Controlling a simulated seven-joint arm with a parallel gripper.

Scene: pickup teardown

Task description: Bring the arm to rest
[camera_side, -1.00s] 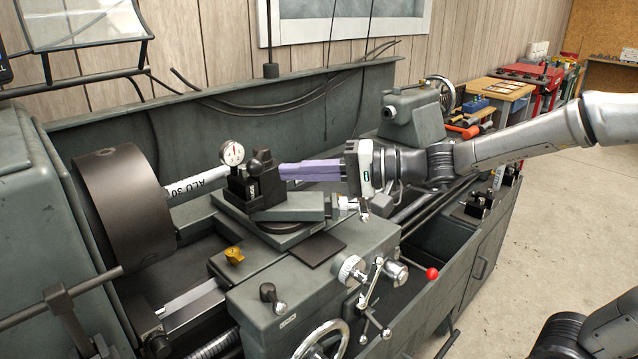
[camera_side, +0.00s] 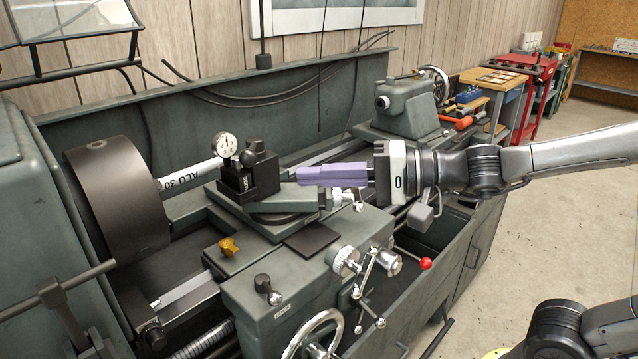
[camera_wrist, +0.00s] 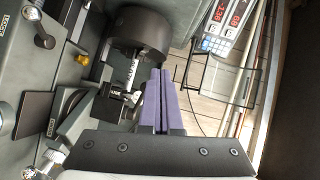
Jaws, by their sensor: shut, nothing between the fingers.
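My gripper (camera_side: 300,176) has two long purple fingers that lie closed against each other with nothing between them. In the side view it points left, above the lathe's cross slide and to the right of the tool post (camera_side: 250,172), with a visible gap between. In the wrist view the closed fingers (camera_wrist: 161,72) point up the picture, and the tool post (camera_wrist: 112,98) lies to their left. My arm reaches in from the right edge of the side view.
The lathe has a dark chuck (camera_side: 117,200) holding a bar marked ALU 30 (camera_side: 190,174) and a dial gauge (camera_side: 225,145) beside the tool post. The tailstock (camera_side: 404,103) stands behind my gripper. A red-knobbed lever (camera_side: 426,264) is below it. Open floor (camera_side: 570,210) lies at right.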

